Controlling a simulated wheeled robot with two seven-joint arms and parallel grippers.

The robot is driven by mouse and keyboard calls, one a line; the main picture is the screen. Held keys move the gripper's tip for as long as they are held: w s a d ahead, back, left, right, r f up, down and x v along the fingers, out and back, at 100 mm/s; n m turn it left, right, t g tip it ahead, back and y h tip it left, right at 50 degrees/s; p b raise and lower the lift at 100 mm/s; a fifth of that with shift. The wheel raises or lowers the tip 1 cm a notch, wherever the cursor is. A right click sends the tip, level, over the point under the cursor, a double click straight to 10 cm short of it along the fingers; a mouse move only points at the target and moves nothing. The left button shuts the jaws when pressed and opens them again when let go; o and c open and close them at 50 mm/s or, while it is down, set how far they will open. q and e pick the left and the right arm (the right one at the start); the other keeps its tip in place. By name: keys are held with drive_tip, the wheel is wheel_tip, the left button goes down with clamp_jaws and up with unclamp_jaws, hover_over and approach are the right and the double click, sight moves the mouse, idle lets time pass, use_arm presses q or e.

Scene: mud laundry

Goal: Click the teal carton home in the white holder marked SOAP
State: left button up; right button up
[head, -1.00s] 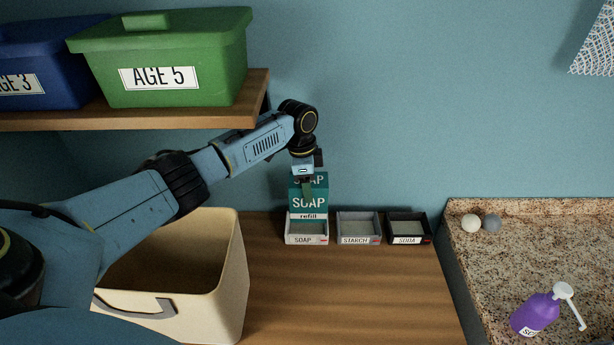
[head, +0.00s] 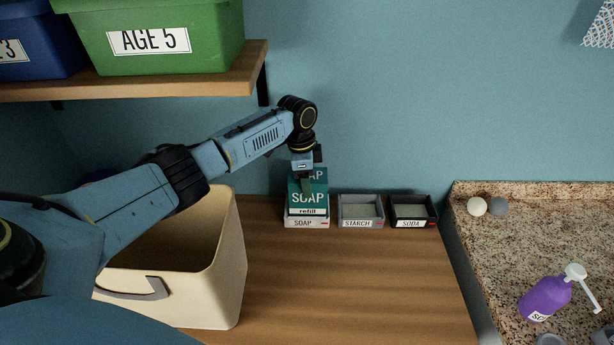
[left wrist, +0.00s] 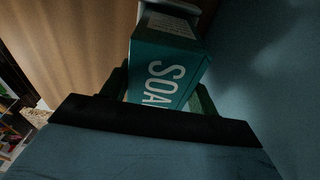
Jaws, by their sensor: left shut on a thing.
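The teal carton (head: 308,198), lettered SOAP with a white "refill" band, stands upright over the white holder marked SOAP (head: 304,223). Its lower edge meets the top of the holder's front wall in the head view, and it covers the holder's opening. I cannot tell how deep it sits. My left gripper (head: 307,180) is shut on the carton from above. In the left wrist view the carton (left wrist: 168,68) lies between the gripper's fingers (left wrist: 163,92), with a pale holder edge beyond its far end. My right gripper is not in view.
The grey STARCH holder (head: 361,211) and black SODA holder (head: 412,211) stand empty to the right. A cream bin (head: 228,265) is at left, below a shelf (head: 200,83) with a green AGE 5 box (head: 150,42).

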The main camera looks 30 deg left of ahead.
use_arm(q)
drive_tip(key=shift+f+b, duration=0.4)
drive_tip(key=shift+f, duration=0.55)
idle(0.7)
drive_tip(key=o, duration=1.8)
